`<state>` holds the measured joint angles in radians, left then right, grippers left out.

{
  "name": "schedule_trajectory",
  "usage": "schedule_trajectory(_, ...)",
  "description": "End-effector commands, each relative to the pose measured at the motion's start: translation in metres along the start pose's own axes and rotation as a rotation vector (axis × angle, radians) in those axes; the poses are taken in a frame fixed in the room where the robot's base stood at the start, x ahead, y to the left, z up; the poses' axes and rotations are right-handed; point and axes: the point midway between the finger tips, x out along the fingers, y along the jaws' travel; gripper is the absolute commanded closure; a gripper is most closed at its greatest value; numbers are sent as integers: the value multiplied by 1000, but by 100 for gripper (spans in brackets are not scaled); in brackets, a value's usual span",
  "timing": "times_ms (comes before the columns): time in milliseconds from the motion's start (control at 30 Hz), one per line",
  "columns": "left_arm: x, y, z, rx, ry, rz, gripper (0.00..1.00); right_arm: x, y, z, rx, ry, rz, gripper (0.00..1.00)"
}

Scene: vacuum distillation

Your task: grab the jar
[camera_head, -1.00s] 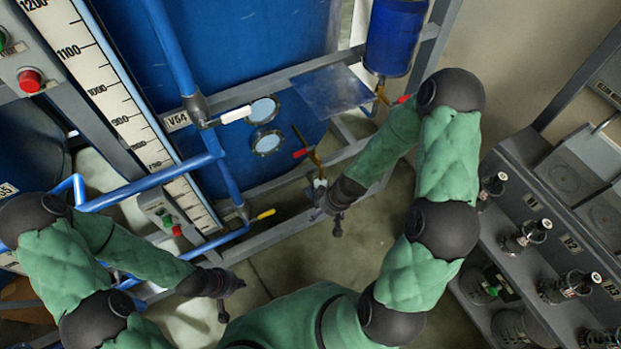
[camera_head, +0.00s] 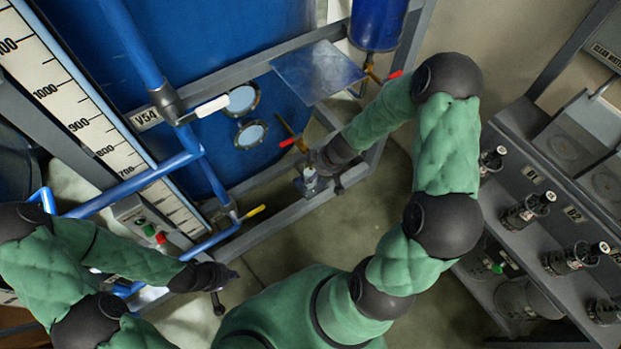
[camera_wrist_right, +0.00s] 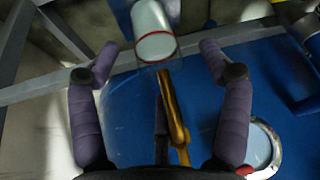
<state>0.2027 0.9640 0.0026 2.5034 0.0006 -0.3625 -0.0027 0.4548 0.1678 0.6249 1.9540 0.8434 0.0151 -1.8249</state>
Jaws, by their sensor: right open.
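The jar (camera_wrist_right: 153,32) is a small clear vessel with pale contents and a red ring, at the top centre of the right wrist view. In the head view it is a small pale shape (camera_head: 310,182) beside the frame rail, partly covered by my right gripper (camera_head: 325,187). In the right wrist view my right gripper (camera_wrist_right: 158,62) is open, one finger on each side of the jar's line, with gaps to it. My left gripper (camera_head: 228,292) is at the lower left, fingers apart and empty, away from the jar.
A brass valve pipe (camera_wrist_right: 172,105) runs up between my right fingers, below the jar. A red-handled valve (camera_head: 290,142) is close by. The blue tank (camera_head: 215,60), grey frame and glass plate (camera_head: 318,72) crowd that side.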

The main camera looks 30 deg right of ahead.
Motion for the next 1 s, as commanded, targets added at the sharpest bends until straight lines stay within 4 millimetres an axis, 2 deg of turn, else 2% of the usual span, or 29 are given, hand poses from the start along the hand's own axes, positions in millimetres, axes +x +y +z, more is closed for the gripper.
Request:
schedule_trajectory(400, 19, -7, -1, 0, 0, 0, 100, 47, 7, -9, -1, -1, 0, 22)
schedule_trajectory(733, 20, -7, -1, 0, 1, 0, 100, 50, 7, -10, 0, 0, 0, 22)
schedule_trajectory(767, 20, -7, -1, 0, 1, 0, 100, 50, 7, -10, 0, 0, 0, 27)
schedule_trajectory(933, 20, -7, -1, 0, 1, 0, 100, 50, 7, -10, 0, 0, 0, 75)
schedule_trajectory(967, 20, -7, -1, 0, 1, 0, 100, 50, 7, -10, 0, -1, 0, 80)
schedule_trajectory(1000, 20, -7, -1, 0, 1, 0, 100, 50, 7, -10, 0, -1, 0, 80)
